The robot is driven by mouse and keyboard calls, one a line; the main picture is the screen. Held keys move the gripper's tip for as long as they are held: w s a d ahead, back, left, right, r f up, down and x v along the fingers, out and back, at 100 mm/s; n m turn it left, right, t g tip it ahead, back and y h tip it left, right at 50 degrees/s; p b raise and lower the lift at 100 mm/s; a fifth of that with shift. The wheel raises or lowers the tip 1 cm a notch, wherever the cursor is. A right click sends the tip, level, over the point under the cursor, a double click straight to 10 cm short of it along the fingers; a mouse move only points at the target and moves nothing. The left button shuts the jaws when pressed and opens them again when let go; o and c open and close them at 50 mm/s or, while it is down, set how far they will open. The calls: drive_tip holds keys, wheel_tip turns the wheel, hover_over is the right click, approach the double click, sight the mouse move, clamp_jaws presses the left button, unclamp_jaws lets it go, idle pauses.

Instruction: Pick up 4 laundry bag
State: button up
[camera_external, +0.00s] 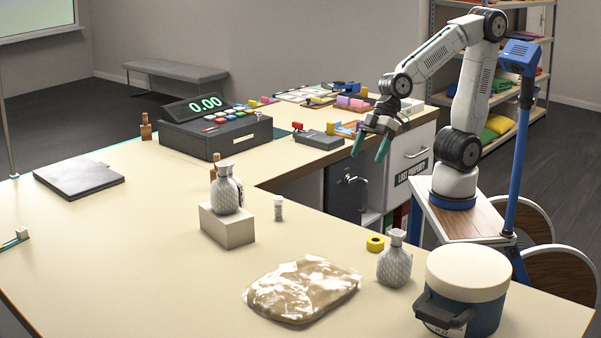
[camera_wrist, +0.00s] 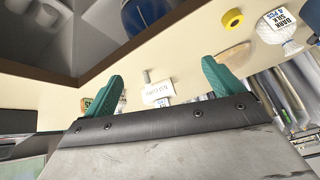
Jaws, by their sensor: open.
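A grey quilted laundry bag (camera_external: 394,264) with a tied neck stands upright on the counter near its right edge. In the wrist view a bag (camera_wrist: 270,36) at the top right, beside the yellow tape, bears a label that seems to read "DARK SILK 4 PCS". A second similar bag (camera_external: 226,194) stands on a pale block (camera_external: 227,227) near the counter's middle; no label on it is readable. My gripper (camera_external: 370,146) is open and empty, raised over the counter's inner edge, apart from both bags. Its teal fingers (camera_wrist: 165,84) are spread in the wrist view.
A clear plastic-wrapped bundle (camera_external: 302,289) lies left of the near bag, yellow tape (camera_external: 375,244) behind it, and a lidded blue tub (camera_external: 463,287) to its right. A small bottle (camera_external: 278,207) stands near the block. A cash register (camera_external: 215,132) is further back.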

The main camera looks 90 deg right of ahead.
drive_tip(key=w+a+f+n+t+y, duration=0.1)
drive_tip(key=a+f+y, duration=0.1)
drive_tip(key=a, duration=0.8)
drive_tip(key=w+a+f+n+t+y, duration=0.1)
drive_tip(key=a, duration=0.9)
drive_tip(key=n+t+y, duration=0.2)
approach(395, 254)
drive_tip(key=f, duration=0.1)
drive_tip(key=w+f, duration=0.1)
drive_tip(key=shift+f, duration=0.25)
drive_tip(key=shift+s+a+f, duration=0.1)
drive_tip(key=shift+a+f, duration=0.05)
drive_tip(key=shift+a, duration=0.25)
drive_tip(key=x, duration=0.7)
drive_tip(key=shift+w+a+r, duration=0.1)
drive_tip(key=shift+w+r, duration=0.15)
drive_tip(key=shift+w, duration=0.15)
drive_tip(key=c, duration=1.2)
